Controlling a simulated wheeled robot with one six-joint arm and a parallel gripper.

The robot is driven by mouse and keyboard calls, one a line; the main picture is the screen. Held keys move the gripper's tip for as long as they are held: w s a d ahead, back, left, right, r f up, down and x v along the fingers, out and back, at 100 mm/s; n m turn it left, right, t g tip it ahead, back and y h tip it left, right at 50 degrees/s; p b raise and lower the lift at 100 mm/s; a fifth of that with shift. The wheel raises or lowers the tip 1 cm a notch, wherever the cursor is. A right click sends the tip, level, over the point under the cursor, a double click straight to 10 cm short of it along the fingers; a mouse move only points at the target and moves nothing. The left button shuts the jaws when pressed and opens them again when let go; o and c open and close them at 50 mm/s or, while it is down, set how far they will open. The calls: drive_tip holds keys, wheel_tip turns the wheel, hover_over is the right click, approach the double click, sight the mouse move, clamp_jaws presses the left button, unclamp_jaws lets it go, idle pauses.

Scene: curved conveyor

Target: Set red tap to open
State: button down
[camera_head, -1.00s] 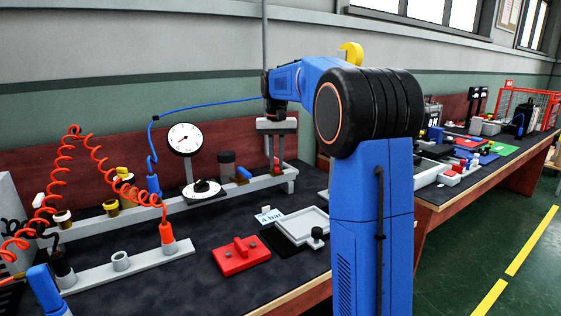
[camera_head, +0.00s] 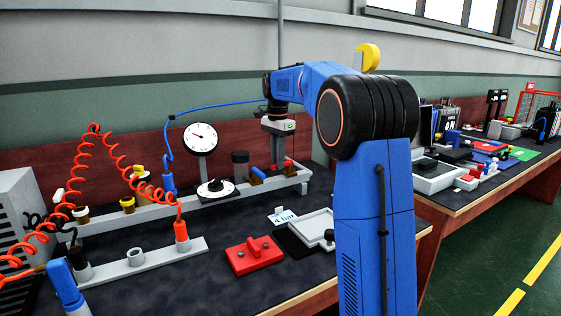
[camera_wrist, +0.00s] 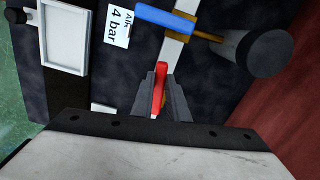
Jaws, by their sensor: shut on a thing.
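The red tap's lever (camera_wrist: 159,84) stands between the two dark fingers of my gripper (camera_wrist: 161,98) in the wrist view, and the fingers are shut on it. It points up the picture, roughly in line with the pale pipe. In the head view my gripper (camera_head: 279,160) reaches down to the right end of the grey rail, with red of the tap (camera_head: 288,163) showing beside the fingers. The tap's body is mostly hidden by the fingers.
A blue tap handle (camera_wrist: 165,20) and a dark cylinder (camera_wrist: 268,53) stand close by. A dial gauge (camera_head: 202,138) rises behind the grey rail (camera_head: 215,199). A "4 bar" card (camera_head: 283,217), a white tray (camera_head: 318,224) and a red block (camera_head: 254,254) lie in front.

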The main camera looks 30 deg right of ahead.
drive_tip(key=shift+w+m, duration=0.45)
drive_tip(key=shift+m, duration=0.45)
drive_tip(key=c, duration=1.7)
unclamp_jaws()
drive_tip(key=shift+r, duration=0.1)
wheel_tip(320, 180, up, 17)
drive_tip(key=shift+r, duration=0.15)
